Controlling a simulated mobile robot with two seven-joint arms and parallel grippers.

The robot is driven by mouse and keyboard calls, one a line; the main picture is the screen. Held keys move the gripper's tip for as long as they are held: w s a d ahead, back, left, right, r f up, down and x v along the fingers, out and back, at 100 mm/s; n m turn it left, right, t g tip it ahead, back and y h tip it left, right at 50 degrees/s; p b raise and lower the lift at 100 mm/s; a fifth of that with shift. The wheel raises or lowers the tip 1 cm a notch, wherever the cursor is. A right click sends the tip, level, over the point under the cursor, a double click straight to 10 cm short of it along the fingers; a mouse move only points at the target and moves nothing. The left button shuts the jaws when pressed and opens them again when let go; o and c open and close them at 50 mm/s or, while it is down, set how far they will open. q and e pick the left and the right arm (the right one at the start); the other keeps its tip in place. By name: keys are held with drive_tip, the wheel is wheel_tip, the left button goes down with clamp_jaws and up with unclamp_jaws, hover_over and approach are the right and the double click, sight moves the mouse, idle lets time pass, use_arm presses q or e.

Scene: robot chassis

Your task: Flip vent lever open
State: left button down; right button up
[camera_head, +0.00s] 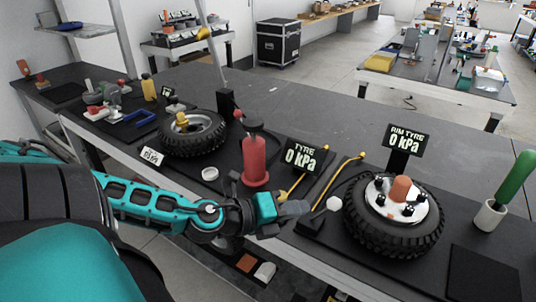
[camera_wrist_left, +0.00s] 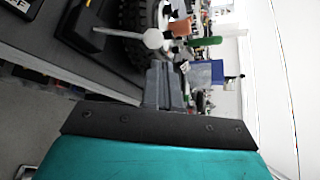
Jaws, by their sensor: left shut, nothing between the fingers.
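A lever with a white ball knob (camera_head: 334,203) stands on a small black base at the table's front edge, left of the tyre on the right. In the left wrist view, its white ball (camera_wrist_left: 153,38) and pale rod show just beyond my fingertips. My left gripper (camera_head: 300,208) is shut and empty, a short way left of the knob; the two appear apart. Its closed grey fingers show in the left wrist view (camera_wrist_left: 165,75). The lever's pivot is hard to make out. My right gripper is not in view.
Two signs (camera_head: 302,156) (camera_head: 403,140) read 0 kPa.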

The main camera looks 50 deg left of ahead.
use_arm(q)
drive_tip(key=v, duration=0.6)
drive_tip(key=shift+s+d+r, duration=0.15)
drive_tip(key=shift+s+r, duration=0.15)
drive_tip(key=shift+r, duration=0.1)
idle(0.3)
